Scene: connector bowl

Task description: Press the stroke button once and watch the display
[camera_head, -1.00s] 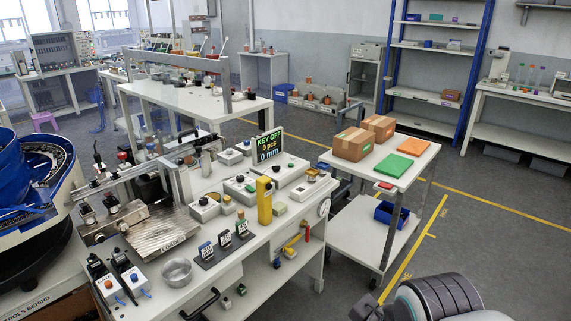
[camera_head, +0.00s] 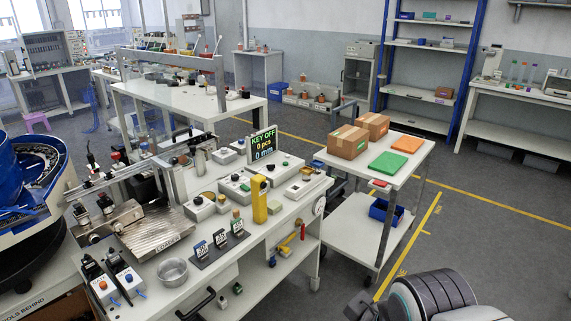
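The display (camera_head: 264,144) stands upright at the back of the white workbench and reads KEY OFF, 0 pcs, 0 mm in green and yellow. I cannot single out the stroke button, as most labels are too small to read. Control boxes on the bench include a grey one with several knobs (camera_head: 234,188), a small one with a dark knob (camera_head: 201,209), and two at the front left, one with an orange button (camera_head: 103,285) and one with a blue button (camera_head: 128,277).
A yellow post (camera_head: 260,200) stands near the bench's right side. A metal bowl (camera_head: 172,271) and a rack of small cards (camera_head: 220,248) sit in front. A blue bowl feeder (camera_head: 35,185) is at left. A cart (camera_head: 362,225) with cartons stands right; floor beyond is clear.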

